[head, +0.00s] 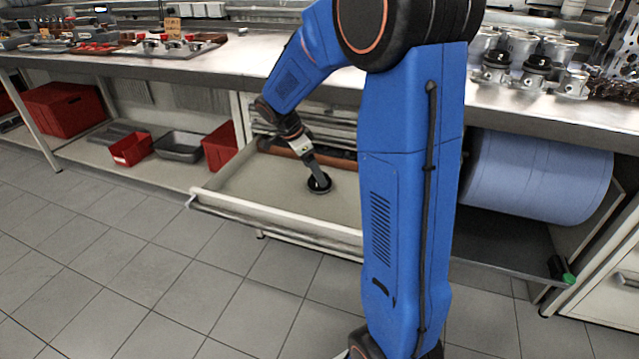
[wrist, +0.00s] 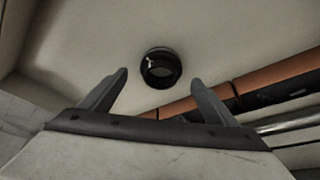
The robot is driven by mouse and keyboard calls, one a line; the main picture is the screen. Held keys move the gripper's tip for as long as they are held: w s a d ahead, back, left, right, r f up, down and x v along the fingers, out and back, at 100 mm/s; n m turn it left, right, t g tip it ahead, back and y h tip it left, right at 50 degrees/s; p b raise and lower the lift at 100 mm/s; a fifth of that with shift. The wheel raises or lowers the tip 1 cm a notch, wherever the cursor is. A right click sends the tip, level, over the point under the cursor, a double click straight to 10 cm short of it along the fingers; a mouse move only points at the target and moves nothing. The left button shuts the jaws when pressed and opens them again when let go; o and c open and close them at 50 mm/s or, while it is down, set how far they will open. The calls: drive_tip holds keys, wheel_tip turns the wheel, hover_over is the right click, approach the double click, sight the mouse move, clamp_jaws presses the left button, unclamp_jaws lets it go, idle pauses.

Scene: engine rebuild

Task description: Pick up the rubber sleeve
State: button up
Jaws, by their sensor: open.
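The rubber sleeve (wrist: 147,68) is a black ring with an open middle, lying on the pale floor of the open drawer (head: 245,190). In the wrist view it sits just beyond and between the fingertips of my gripper (wrist: 160,82). The two fingers are apart with nothing between them. In the head view my gripper (head: 318,178) reaches down into the drawer at the black sleeve (head: 320,187) and partly covers it. I cannot tell from the views whether a finger touches it.
A brown-orange bar (wrist: 276,76) and a metal rod (wrist: 290,120) lie along the drawer's back side. The drawer walls surround my gripper. The workbench (head: 250,62) overhangs behind. Red bins (head: 131,149) and a grey tray (head: 180,147) stand on the lower shelf to the left.

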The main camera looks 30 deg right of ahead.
drive_tip(key=x, duration=0.4)
drive_tip(key=shift+d+r, duration=0.2)
drive_tip(key=shift+d, duration=0.05)
drive_tip(key=shift+d+f, duration=0.2)
drive_tip(key=shift+f, duration=0.45)
drive_tip(key=c, duration=1.2)
drive_tip(key=shift+o, duration=0.2)
drive_tip(key=shift+r, duration=0.15)
